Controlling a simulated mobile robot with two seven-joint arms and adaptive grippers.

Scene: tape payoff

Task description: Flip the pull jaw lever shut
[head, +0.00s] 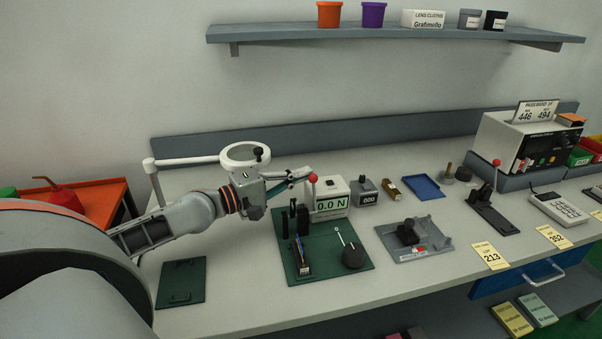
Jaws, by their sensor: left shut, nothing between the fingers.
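A lever with a red ball knob (313,177) stands about upright at the left side of the force gauge (331,198), which reads 0.0 N. The lever's foot is hard to make out among the dark parts on the green base plate (352,272). My left gripper (307,173) comes in from the left above the back of the bench. It is shut and empty, with its fingertips close beside the red knob; I cannot tell whether they touch it. A dark post (301,221) stands on the plate below. My right gripper is not in view.
A magnifier lamp (244,154) on a white arm is close behind my left wrist. A black knob (354,256) sits on the plate. A green mat (181,281) lies front left.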

